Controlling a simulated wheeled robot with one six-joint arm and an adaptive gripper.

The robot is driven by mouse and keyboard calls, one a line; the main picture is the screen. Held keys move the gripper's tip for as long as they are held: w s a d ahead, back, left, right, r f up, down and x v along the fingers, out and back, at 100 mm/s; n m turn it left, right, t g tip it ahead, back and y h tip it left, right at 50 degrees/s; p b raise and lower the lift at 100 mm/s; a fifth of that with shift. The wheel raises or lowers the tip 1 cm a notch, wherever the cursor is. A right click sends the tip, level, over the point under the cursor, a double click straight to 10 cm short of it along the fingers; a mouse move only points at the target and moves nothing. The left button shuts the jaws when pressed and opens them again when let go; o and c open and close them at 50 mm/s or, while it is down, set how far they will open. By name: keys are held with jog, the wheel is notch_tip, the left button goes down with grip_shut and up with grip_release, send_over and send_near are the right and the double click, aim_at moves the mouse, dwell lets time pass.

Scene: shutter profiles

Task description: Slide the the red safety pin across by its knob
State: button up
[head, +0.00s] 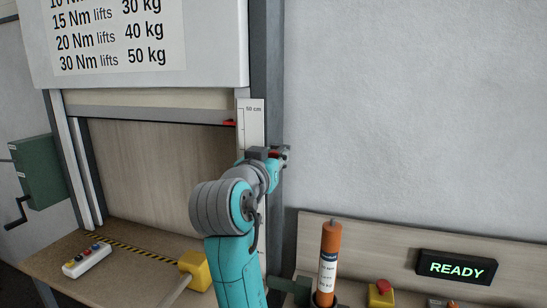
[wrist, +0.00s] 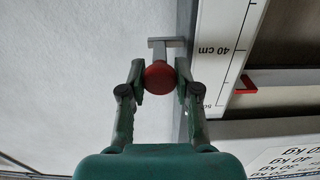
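The red knob (wrist: 159,75) of the safety pin is a round ball in the wrist view, with a grey metal cross-piece (wrist: 166,43) just beyond it. My gripper (wrist: 160,76) has one finger pad on each side of the knob, and both pads appear to touch it. In the head view my gripper (head: 275,155) is at the grey door post, right of the height scale. A bit of red shows there, but my wrist hides most of the pin.
A white scale (head: 251,120) and a red pointer (head: 230,123) are beside the post. An orange cylinder (head: 328,262), a red button on a yellow box (head: 381,292) and a READY display (head: 456,268) are at lower right. A yellow block (head: 195,270) and a button box (head: 87,260) are at lower left.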

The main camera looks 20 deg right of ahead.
jog(key=shift+w+a, duration=0.65)
jog(key=shift+a, duration=0.25)
jog(key=shift+w+a, duration=0.6)
jog(key=shift+a, duration=0.25)
grip_shut()
jog(key=o, duration=1.1)
grip_release()
jog(key=shift+w+a, duration=0.1)
jog(key=shift+c, duration=0.2)
jog(key=v, duration=1.2)
